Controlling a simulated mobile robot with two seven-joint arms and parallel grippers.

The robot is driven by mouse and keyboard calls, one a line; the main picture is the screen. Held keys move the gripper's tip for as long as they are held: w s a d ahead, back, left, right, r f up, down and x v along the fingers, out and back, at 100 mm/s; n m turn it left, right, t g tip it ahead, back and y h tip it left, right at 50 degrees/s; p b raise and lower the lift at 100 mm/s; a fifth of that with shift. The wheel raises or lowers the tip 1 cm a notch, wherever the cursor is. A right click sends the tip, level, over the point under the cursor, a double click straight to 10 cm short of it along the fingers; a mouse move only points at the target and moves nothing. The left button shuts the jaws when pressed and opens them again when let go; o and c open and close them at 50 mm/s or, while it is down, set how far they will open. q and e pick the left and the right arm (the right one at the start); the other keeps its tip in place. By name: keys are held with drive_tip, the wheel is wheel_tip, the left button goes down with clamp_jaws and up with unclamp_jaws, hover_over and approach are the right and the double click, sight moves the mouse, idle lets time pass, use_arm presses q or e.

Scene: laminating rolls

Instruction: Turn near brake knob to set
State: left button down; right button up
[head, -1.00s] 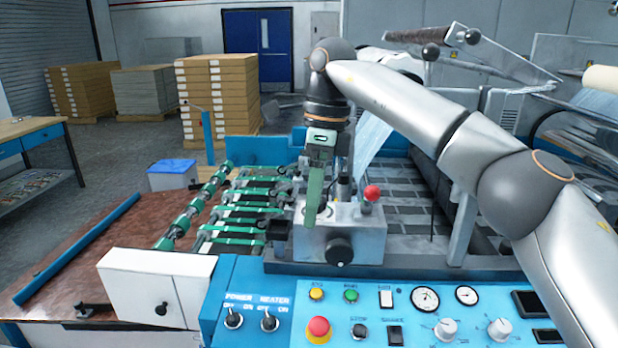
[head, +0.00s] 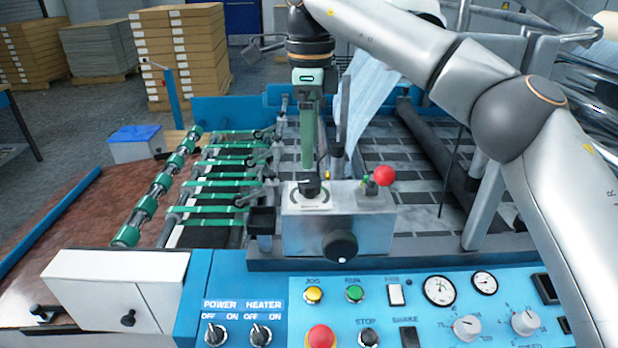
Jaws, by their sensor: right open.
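A grey metal box (head: 340,228) stands behind the blue control panel. A black knob (head: 311,187) sits on its top, over a pale plate with a dark curved scale. My right gripper (head: 308,168) points straight down with its green fingers directly above this top knob; I cannot tell whether they touch it. One finger hides the other from this side, and the jaws are open. A round black knob (head: 340,246) is on the box's front face. No readable label shows which knob is the near brake. My left gripper is not in view.
The blue panel (head: 270,293) in front carries switches, buttons and gauges. Green-banded rollers (head: 215,196) lie left of the box. A pale film web (head: 368,88) slopes down behind the gripper.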

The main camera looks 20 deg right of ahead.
sight(310, 181)
wheel_tip(310, 181, down, 7)
drive_tip(key=shift+r, duration=0.2)
clamp_jaws()
idle(0.7)
